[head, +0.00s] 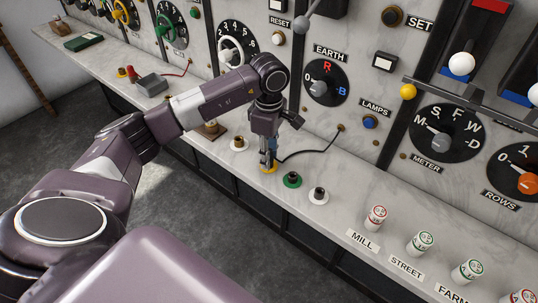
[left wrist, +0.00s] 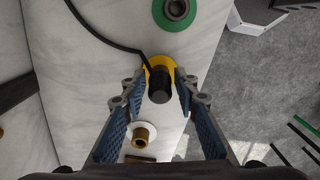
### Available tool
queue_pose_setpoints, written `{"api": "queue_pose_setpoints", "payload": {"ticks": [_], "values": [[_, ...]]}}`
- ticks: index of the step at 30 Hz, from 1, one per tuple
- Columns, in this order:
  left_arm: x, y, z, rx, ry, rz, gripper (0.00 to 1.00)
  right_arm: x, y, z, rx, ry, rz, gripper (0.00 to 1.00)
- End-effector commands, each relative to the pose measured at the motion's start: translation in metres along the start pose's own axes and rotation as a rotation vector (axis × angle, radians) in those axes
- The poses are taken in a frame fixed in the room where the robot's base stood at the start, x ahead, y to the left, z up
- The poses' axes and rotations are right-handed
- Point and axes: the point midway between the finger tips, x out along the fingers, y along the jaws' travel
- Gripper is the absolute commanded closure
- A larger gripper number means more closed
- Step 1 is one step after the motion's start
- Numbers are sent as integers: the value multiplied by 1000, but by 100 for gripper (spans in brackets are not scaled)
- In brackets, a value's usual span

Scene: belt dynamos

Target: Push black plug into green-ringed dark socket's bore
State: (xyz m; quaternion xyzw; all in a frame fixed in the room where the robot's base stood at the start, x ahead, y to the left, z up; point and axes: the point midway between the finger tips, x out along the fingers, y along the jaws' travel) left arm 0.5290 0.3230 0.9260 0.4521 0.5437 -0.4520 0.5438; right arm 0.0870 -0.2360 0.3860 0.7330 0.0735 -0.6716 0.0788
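The black plug (left wrist: 160,88) stands at the yellow-ringed socket (left wrist: 153,62), with a dark cable (left wrist: 105,40) running off to the upper left in the left wrist view. My left gripper (head: 268,162) points down over this spot in the head view. In the left wrist view its blue-padded fingers (left wrist: 160,80) stand on both sides of the plug, and narrow gaps seem to show beside it. The green-ringed dark socket (head: 292,180) is just right of the gripper in the head view; it also shows at the top of the left wrist view (left wrist: 177,12). My right gripper is not in view.
A white-ringed dark socket (head: 318,196) is right of the green one. A white-ringed brass socket (head: 239,144) is to the left. Labelled cylinders (head: 376,217) stand at the right. The upright panel with dials rises behind the ledge; the cable (head: 310,152) reaches its base.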

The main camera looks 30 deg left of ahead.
Motion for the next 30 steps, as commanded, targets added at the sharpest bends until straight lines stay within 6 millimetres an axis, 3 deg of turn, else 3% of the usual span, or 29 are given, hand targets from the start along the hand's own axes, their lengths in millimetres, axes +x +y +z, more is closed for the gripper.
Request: {"api": "queue_pose_setpoints", "payload": {"ticks": [23,30], "values": [[-14,0,0,-1,0,0,72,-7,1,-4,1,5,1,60],[-14,0,0,0,0,0,97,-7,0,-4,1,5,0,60]]}}
